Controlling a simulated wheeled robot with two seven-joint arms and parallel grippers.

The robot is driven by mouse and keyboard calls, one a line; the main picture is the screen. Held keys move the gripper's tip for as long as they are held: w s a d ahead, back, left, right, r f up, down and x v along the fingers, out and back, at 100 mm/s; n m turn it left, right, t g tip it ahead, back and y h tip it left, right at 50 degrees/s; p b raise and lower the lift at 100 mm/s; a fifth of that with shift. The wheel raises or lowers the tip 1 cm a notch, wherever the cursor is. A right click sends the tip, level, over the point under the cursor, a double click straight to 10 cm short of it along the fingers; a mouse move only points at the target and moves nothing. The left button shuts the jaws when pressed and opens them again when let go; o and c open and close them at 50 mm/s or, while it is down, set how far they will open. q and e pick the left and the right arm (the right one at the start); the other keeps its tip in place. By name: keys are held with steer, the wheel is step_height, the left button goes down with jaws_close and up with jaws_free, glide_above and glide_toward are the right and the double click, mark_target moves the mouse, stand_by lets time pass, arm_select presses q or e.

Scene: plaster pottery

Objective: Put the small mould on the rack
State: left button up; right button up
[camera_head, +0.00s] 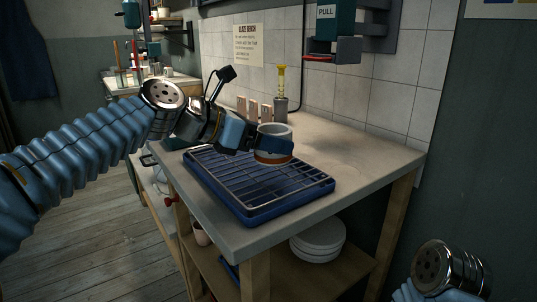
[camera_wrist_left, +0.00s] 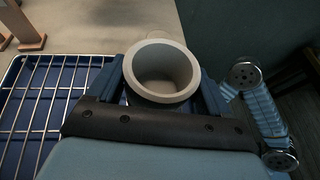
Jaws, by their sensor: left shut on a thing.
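The small mould (camera_head: 275,130) is a pale, open-topped round cup. My left gripper (camera_head: 273,148) is shut around it and holds it upright at the far right part of the rack. In the left wrist view the mould (camera_wrist_left: 161,72) sits between the two blue fingers, its opening empty. The rack (camera_head: 262,180) is a silver wire grid over a blue tray on the bench; it also shows at the left in the left wrist view (camera_wrist_left: 48,88). The gripper hides whether the mould touches the wires. My right gripper is out of view.
The bench top (camera_head: 345,150) is clear right of the rack. Behind stand several small wooden pieces (camera_head: 253,108) and a yellow-topped tool (camera_head: 281,80) near the tiled wall. White plates (camera_head: 318,240) are stacked on the shelf below.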

mark_target(256, 151)
arm_select(q)
steer(key=shift+f+b, duration=0.45)
steer(key=shift+f, duration=1.15)
steer(key=shift+f, duration=0.15)
steer(key=o, duration=1.1)
steer(key=shift+r, duration=0.2)
steer(key=v, duration=1.2)
steer(key=shift+f, duration=0.15)
